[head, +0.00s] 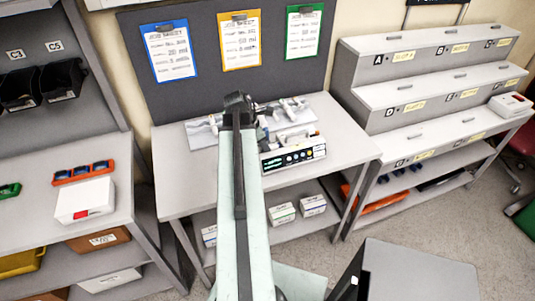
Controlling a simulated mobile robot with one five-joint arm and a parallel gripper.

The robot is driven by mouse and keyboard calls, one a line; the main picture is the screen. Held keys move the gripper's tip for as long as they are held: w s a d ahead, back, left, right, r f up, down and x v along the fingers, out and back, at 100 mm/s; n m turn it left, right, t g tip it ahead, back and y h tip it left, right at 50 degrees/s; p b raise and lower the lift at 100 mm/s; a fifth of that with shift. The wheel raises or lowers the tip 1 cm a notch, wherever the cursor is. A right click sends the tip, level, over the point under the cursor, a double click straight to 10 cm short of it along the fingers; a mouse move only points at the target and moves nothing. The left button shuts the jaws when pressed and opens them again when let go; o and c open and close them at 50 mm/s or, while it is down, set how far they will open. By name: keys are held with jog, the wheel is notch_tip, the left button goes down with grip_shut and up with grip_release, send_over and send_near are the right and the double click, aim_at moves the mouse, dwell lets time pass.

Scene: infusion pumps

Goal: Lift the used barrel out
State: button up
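An infusion pump (294,154) with a dark front panel and lit green and white marks stands on the middle table, just right of my arm. Small white and grey parts lie around and behind it on a light tray (203,136). I cannot tell which of them, if any, is the used barrel. My pale green arm reaches over the table and hides part of the tray and the pump's left side. The dark end of my arm (238,104) is above the tray. My gripper's fingers cannot be made out, nor whether they hold anything.
Blue, yellow and green clipboards (240,41) hang on the grey back panel. A stepped grey drawer unit (425,85) stands at the right. A side bench (120,205) at the left holds a white box (85,201). The middle table's (345,150) right end is clear.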

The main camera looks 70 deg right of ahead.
jog(key=shift+f, duration=0.25)
jog(key=c, duration=0.8)
jog(key=shift+o, duration=0.2)
jog(key=shift+r, duration=0.1)
